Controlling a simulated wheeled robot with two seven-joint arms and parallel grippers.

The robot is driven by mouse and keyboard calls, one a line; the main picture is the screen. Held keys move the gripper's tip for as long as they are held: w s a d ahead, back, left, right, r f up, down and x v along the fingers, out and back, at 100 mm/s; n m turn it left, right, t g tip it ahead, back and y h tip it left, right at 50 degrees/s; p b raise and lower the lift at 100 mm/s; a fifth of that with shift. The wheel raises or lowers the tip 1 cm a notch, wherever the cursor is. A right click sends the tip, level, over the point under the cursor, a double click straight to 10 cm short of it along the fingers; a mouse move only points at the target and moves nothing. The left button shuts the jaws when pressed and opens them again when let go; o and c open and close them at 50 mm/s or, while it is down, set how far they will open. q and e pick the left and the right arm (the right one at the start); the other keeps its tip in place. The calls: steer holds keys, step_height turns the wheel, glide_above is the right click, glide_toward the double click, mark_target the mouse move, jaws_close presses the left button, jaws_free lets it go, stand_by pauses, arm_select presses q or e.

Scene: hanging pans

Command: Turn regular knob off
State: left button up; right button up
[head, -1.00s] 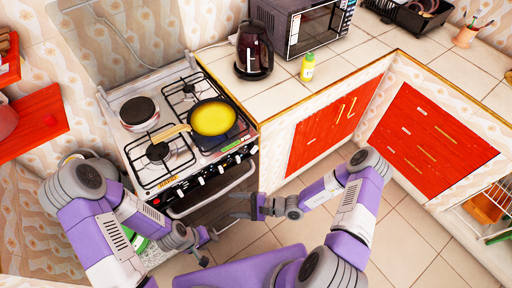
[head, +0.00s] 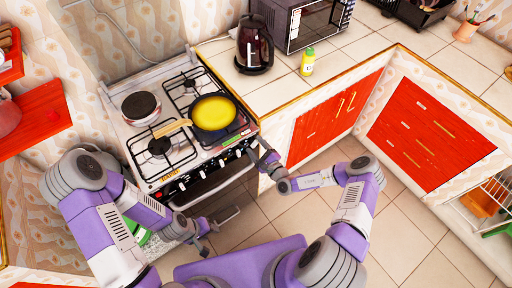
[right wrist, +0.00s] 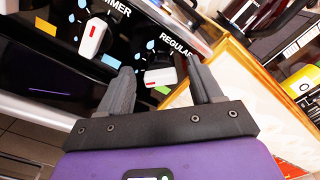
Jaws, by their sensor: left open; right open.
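The regular knob (right wrist: 160,76) is a white lever with a red end on the black stove front, beside the printed word REGULAR. In the right wrist view it shows between the fingers of my right gripper (right wrist: 162,74), which is open; I cannot tell if they touch it. In the head view my right gripper (head: 264,160) is at the right end of the stove's knob row. Another white knob (right wrist: 92,38), its label ending in MMER, is further left. My left gripper (head: 212,228) is open and empty, low in front of the oven door.
A pan (head: 213,115) with yellow contents sits on the front right burner. An oven handle (head: 212,188) runs below the knobs. A counter with a kettle (head: 254,45) and a yellow bottle (head: 307,62) adjoins the stove on the right. The floor in front is clear.

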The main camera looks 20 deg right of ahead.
steer(key=shift+w, duration=0.2)
steer(key=c, duration=1.1)
steer(key=shift+o, duration=0.2)
